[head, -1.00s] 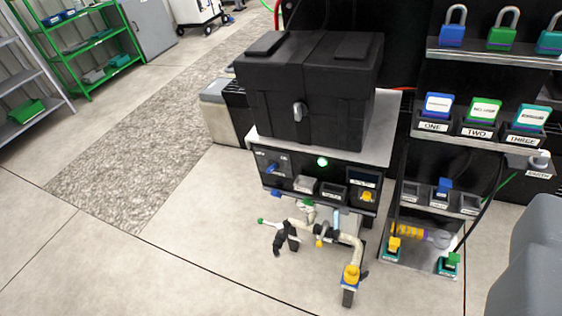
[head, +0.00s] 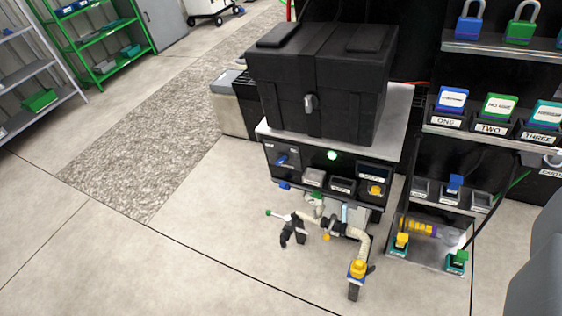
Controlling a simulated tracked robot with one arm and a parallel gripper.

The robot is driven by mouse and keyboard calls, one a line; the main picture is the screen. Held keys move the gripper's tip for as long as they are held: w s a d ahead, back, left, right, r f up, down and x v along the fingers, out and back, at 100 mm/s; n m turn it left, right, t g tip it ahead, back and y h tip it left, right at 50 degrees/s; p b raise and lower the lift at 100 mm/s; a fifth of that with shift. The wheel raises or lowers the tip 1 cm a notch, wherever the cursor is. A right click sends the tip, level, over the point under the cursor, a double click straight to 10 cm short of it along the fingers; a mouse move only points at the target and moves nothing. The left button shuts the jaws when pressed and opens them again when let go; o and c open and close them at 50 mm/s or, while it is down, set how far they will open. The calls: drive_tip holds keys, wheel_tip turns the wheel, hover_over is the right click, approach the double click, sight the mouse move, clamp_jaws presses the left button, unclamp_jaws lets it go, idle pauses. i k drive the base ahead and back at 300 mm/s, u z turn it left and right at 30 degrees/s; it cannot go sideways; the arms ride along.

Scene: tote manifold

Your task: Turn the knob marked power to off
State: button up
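A black control panel (head: 333,178) is on the front of a low unit in the middle of the view. A blue knob (head: 281,159) is at its upper left, beside small labels too small to read, so I cannot tell whether it is the one marked power. Its exact setting is also unclear. A yellow knob or button (head: 375,190) is at the panel's lower right. My gripper's fingers do not show in this view.
A black case (head: 320,85) sits on the unit. Pipes with a green-tipped lever (head: 268,212) and a yellow-capped fitting (head: 357,268) stick out below the panel. A rack with padlocks (head: 520,31) stands right. A grey rounded shape (head: 538,255) fills the lower right. Floor at left is clear.

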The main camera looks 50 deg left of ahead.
sight(282, 157)
drive_tip(key=z, duration=1.4)
drive_tip(key=k, duration=1.5)
drive_tip(key=u, duration=1.35)
drive_tip(key=i, duration=0.95)
drive_tip(key=u, duration=0.1)
